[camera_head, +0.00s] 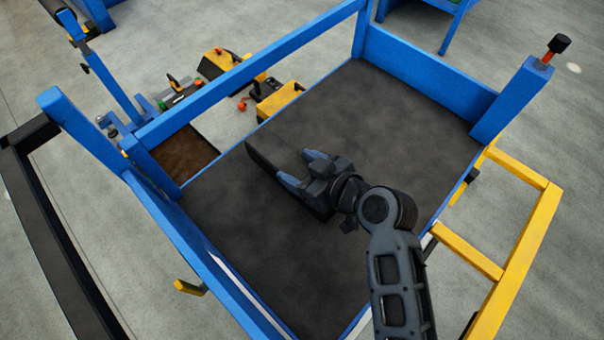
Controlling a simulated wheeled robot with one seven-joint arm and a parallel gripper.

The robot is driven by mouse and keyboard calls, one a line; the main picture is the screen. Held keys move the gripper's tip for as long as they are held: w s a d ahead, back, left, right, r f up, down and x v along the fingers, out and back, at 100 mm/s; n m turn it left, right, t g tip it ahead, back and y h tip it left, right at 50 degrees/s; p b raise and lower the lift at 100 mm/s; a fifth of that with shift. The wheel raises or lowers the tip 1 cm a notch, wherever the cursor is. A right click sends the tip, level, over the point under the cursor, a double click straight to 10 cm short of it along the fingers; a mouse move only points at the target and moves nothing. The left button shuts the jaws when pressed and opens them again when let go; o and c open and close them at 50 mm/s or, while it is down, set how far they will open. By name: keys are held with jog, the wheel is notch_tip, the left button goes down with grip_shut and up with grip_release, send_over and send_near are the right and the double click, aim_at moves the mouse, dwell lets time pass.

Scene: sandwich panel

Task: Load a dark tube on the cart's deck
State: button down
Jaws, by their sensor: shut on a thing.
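The dark tube (268,153) is at the middle of the cart's deck (370,125). It is a dark bar running from upper left to lower right in the picture, nearly the same tone as the deck. My gripper (298,167) is shut on the tube near its middle. My gripper and wrist hide part of its lower right half. The tube looks low over the deck or resting on it; I cannot tell whether it touches.
Blue rails (250,72) and blue end panels (430,72) frame the deck. A yellow handle frame (530,235) stands at the right. Yellow and black machine parts (222,64) lie beyond the far rail. Much of the deck around the tube is clear.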

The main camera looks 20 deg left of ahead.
jog(key=shift+f, duration=1.75)
jog(key=shift+f+b, duration=0.15)
jog(key=shift+b, duration=0.15)
jog(key=shift+c, duration=0.8)
grip_release()
jog(key=shift+d, duration=0.1)
jog(key=v, duration=1.2)
